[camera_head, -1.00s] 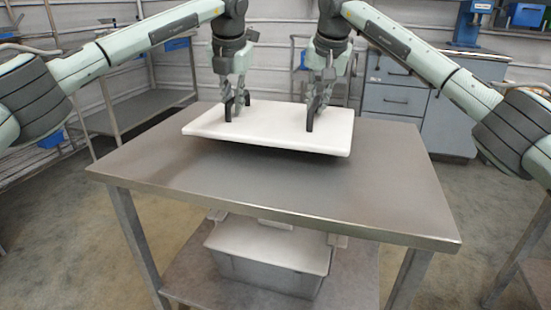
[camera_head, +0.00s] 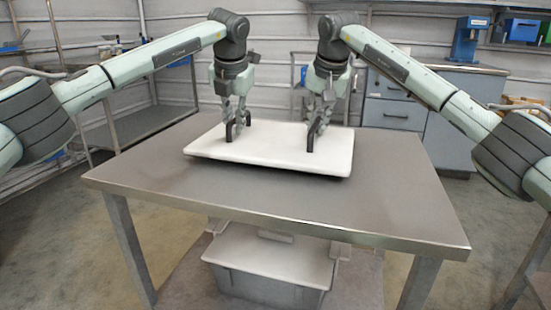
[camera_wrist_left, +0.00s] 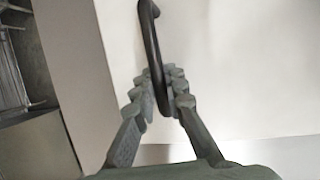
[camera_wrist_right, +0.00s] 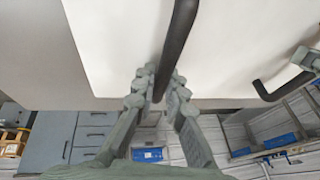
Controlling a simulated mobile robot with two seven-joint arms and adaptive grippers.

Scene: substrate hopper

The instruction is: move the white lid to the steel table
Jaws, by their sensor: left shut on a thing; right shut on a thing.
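The white lid (camera_head: 272,150) is a flat rectangular panel with two black handles, at the middle of the steel table (camera_head: 400,200). It is low at the table top; I cannot tell whether its underside touches. My left gripper (camera_head: 232,125) is shut on the lid's left handle, which also shows in the left wrist view (camera_wrist_left: 152,45). My right gripper (camera_head: 316,128) is shut on the right handle, which shows in the right wrist view (camera_wrist_right: 178,40). The fingertips partly hide both handles.
A grey bin with a white top (camera_head: 268,262) stands on the table's lower shelf. Grey drawer cabinets (camera_head: 395,115) stand behind to the right, and a metal shelf rack (camera_head: 150,120) behind to the left. The table top in front of and beside the lid is clear.

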